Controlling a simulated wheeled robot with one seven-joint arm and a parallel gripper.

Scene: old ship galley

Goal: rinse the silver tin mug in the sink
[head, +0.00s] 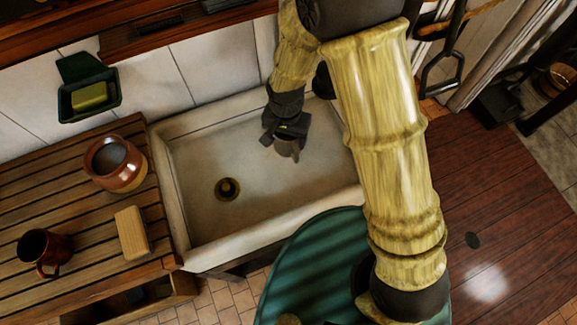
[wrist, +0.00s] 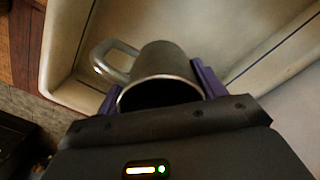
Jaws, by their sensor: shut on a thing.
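The silver tin mug (wrist: 162,62) is between the two purple fingers of my gripper (wrist: 155,85) in the wrist view. My gripper is shut on it. Its open mouth faces the camera and its handle sticks out to the left. In the head view my gripper (head: 287,128) hangs over the right part of the white sink (head: 205,235), and only a small grey part of the mug (head: 290,149) shows below it. The dark round drain (head: 227,189) is to the left of the mug. I cannot tell whether the mug touches the basin.
A slatted wooden counter (head: 75,190) adjoins the sink's left side. It holds a brown pot (head: 115,164), a brown mug (head: 44,253) and a wooden block (head: 132,232). A green dish (head: 75,108) with soap (head: 90,96) is on the wall. The basin's left part is clear.

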